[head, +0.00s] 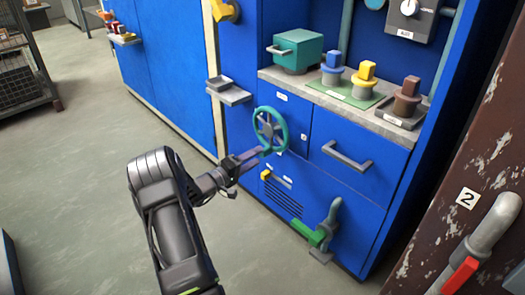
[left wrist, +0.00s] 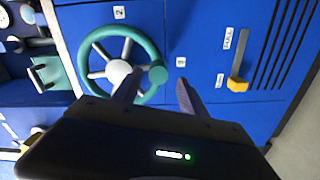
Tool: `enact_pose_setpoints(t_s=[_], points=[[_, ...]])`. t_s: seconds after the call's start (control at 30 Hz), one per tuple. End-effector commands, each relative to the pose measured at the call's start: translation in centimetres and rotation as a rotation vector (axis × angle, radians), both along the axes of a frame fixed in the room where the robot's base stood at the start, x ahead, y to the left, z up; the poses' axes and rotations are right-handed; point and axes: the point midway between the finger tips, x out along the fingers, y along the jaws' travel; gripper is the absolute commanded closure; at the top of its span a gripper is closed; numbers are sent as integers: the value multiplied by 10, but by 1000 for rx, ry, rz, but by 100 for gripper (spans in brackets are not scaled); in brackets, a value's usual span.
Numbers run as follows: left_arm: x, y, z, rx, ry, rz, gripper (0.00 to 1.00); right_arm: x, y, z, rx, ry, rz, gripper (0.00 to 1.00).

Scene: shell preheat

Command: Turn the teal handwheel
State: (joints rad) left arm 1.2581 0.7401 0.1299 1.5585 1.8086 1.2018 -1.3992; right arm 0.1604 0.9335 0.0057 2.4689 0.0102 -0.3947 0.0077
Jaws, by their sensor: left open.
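The teal handwheel (head: 269,130) with grey spokes is mounted on the blue cabinet front. In the left wrist view, the handwheel (left wrist: 118,70) shows its pale hub and a round teal knob (left wrist: 158,74) on the rim. My left gripper (head: 258,154) is open at the lower edge of the wheel. In the left wrist view, the knob appears between the two open fingertips of my left gripper (left wrist: 159,77). I cannot tell whether the fingers touch it. My right gripper is not in view.
A drawer handle (head: 347,157) is right of the wheel. A grey pipe valve with a green lever (head: 306,232) is below right. A yellow-tipped slider (left wrist: 238,84) is near the wheel. A small grey shelf (head: 229,94) juts out above left.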

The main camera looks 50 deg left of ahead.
Motion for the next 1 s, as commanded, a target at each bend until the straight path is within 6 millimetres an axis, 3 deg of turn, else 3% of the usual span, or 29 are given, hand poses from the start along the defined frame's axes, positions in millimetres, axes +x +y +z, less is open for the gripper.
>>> enact_pose_setpoints(t_s=[0.37,0.47,0.57,0.67,0.77,0.83,0.93,1.0], points=[[-9,-1,-1,0,0,-1,50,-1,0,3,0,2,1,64],[-9,-1,2,1,-1,-1,58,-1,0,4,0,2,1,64],[-9,2,20,18,-5,0,66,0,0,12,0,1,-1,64],[-13,-24,16,34,50,-74,75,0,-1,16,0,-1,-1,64],[-25,-59,-17,77,215,-184,83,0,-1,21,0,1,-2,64],[-46,-86,-54,138,390,-280,89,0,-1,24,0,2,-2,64],[-96,-112,-111,285,677,-422,97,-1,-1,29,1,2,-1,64],[-139,-115,-144,437,871,-511,100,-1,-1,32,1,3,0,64]])
